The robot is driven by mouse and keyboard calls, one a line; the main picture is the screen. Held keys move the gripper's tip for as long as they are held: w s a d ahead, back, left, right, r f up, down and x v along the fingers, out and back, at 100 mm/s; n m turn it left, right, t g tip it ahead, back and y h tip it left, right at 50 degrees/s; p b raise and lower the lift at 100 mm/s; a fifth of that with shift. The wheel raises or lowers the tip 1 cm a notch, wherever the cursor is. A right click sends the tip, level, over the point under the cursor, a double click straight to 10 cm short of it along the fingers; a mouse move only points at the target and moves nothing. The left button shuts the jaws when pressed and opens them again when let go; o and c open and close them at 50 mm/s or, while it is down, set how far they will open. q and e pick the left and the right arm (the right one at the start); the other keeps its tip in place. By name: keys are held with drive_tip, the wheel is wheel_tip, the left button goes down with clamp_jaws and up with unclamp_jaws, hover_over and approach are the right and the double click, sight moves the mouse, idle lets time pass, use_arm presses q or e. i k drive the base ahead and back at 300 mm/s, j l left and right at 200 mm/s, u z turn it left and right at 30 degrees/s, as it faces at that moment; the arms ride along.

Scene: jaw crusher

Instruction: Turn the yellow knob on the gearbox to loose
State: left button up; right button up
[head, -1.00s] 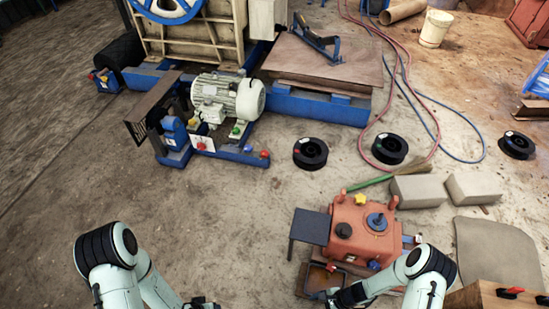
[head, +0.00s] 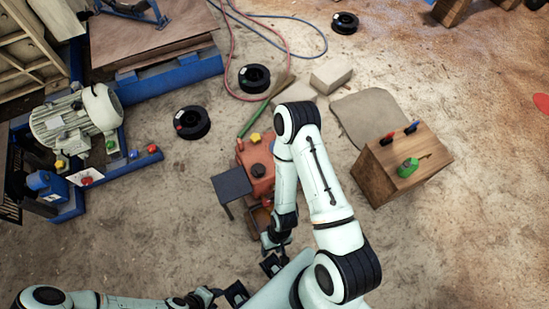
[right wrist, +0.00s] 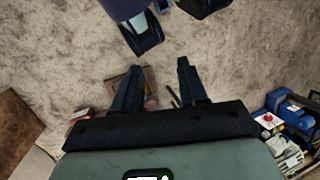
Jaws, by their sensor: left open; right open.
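The orange-red gearbox (head: 256,182) stands on the floor at the middle of the head view, with a dark plate beside it. Its yellow star-shaped knob (head: 254,138) shows at the far edge, and a black knob (head: 258,171) sits on its top. My right arm hides the gearbox's right part. My right gripper (head: 272,264) is open below the gearbox in the picture, apart from the yellow knob. In the right wrist view its fingers (right wrist: 160,65) are spread and empty, over floor. My left gripper (head: 237,293) is open at the bottom edge, apart from the gearbox.
A wooden box (head: 375,178) with coloured handles stands to the right. A motor (head: 78,118) on a blue frame stands at left. Black spools (head: 192,122), grey blocks (head: 331,75), hoses and a green-handled broom lie beyond the gearbox.

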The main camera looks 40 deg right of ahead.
sight(255, 137)
drive_tip(key=z, duration=1.55)
drive_tip(key=k+j, duration=0.15)
drive_tip(key=j, duration=0.2)
drive_tip(key=k+j, duration=0.2)
drive_tip(key=j, duration=0.15)
drive_tip(key=k+j+z, duration=0.1)
drive_tip(key=j, duration=0.4)
drive_tip(key=k+j+z, duration=0.1)
drive_tip(key=j, duration=0.45)
drive_tip(key=j+z, duration=0.1)
drive_tip(key=j, duration=0.45)
drive_tip(key=i+j, duration=0.1)
drive_tip(key=j, duration=0.4)
drive_tip(key=i+j+z, duration=0.2)
drive_tip(key=i+j, duration=0.25)
drive_tip(key=j, duration=0.2)
drive_tip(key=i+j, duration=0.15)
drive_tip(key=j, duration=0.2)
drive_tip(key=i+j+z, duration=0.1)
drive_tip(key=i, duration=0.5)
drive_tip(key=i+j, duration=0.15)
drive_tip(key=i, duration=0.4)
drive_tip(key=l+z, duration=0.05)
